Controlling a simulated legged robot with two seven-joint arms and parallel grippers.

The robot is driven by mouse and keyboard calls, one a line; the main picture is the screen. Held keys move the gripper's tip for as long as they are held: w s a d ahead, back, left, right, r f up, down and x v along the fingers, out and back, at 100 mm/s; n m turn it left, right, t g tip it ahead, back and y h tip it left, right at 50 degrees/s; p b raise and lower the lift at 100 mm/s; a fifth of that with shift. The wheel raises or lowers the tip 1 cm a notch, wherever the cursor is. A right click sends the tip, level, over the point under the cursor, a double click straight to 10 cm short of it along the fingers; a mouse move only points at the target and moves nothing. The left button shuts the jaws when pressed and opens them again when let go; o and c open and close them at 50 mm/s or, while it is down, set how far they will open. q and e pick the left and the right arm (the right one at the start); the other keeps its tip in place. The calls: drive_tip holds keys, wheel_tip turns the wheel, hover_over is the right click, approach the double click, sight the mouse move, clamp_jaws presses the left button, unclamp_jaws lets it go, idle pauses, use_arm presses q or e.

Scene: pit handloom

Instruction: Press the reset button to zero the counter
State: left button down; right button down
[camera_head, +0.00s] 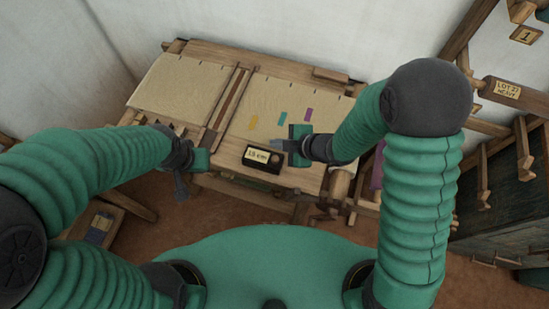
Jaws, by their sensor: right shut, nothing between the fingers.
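The counter is a small dark box (249,164) with a pale label face, near the front edge of the loom's cloth. The small print on its face is hard to read. A round dark button (275,159) seems to sit at its right end. My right gripper (278,145) is shut and empty, with its grey fingertips just behind and above the counter's right end. I cannot tell whether it touches the box. My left gripper (182,189) hangs at the loom's front left edge, away from the counter; its jaw opening is unclear.
Pale cloth (180,87) covers the loom (230,52), with a wooden bar across it. Yellow, teal and purple patches (308,114) lie behind the counter. A wooden rack and dark cabinet (510,190) stand at right. A low stool (98,228) is at lower left.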

sight(278, 160)
wheel_tip(278, 160, down, 7)
drive_tip(key=b, duration=0.5)
drive_tip(key=shift+d+r, duration=0.1)
drive_tip(key=shift+r, duration=0.05)
drive_tip(key=shift+f+b, duration=0.2)
drive_tip(key=shift+b, duration=0.1)
idle(1.2)
drive_tip(key=shift+f+b, duration=0.3)
drive_tip(key=shift+f, duration=0.05)
drive_tip(key=shift+f+b, duration=0.5)
drive_tip(key=shift+f, duration=0.1)
idle(0.6)
drive_tip(key=shift+r, duration=0.15)
drive_tip(key=shift+r+p, duration=0.85)
drive_tip(key=shift+p, duration=0.05)
drive_tip(key=shift+r, duration=0.1)
